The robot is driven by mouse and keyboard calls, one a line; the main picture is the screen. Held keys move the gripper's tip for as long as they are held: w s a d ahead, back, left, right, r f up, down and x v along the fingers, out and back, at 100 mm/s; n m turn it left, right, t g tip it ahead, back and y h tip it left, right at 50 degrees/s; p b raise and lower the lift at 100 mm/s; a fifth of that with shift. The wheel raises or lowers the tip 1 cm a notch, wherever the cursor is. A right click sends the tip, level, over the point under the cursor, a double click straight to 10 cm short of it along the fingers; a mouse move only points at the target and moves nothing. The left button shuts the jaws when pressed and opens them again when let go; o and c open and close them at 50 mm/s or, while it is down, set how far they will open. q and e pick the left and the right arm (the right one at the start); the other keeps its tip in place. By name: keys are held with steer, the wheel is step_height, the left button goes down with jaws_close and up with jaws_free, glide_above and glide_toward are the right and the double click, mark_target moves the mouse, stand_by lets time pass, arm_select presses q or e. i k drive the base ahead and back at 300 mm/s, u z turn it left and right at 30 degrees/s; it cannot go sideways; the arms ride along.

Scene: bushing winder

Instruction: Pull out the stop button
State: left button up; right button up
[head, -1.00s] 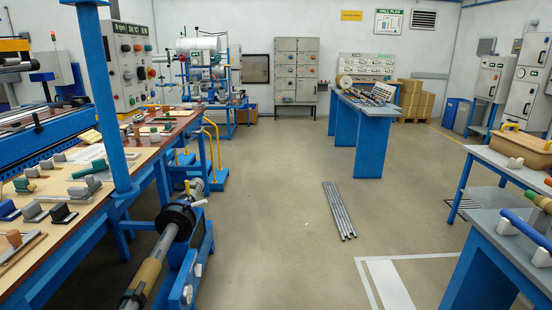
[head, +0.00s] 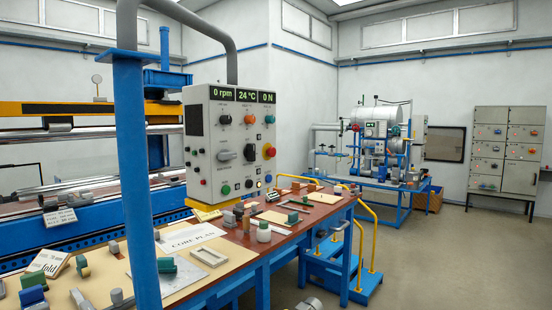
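A grey control panel (head: 231,140) hangs from a bent grey pipe above the workbench, near the middle of the head view. Its displays read 0 rpm, 24 °C and 0 N. A red mushroom button on a yellow base (head: 269,152) is at the panel's right edge; it looks like the stop button. I cannot tell whether it is pressed in or out. Other knobs and small coloured buttons surround it, including a small red one at lower left. Neither of my grippers is in view.
A blue post (head: 138,180) stands left of the panel. The workbench (head: 277,227) below carries blocks, papers and small tools. Yellow handrails (head: 368,240) and blue steps are right of the bench. The floor (head: 430,265) at right is open.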

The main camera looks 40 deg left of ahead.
mark_target(271, 152)
steer(key=u, duration=0.75)
steer(key=i, duration=1.45)
steer(key=u, duration=0.9)
steer(key=i, duration=0.25)
steer(key=u, duration=0.15)
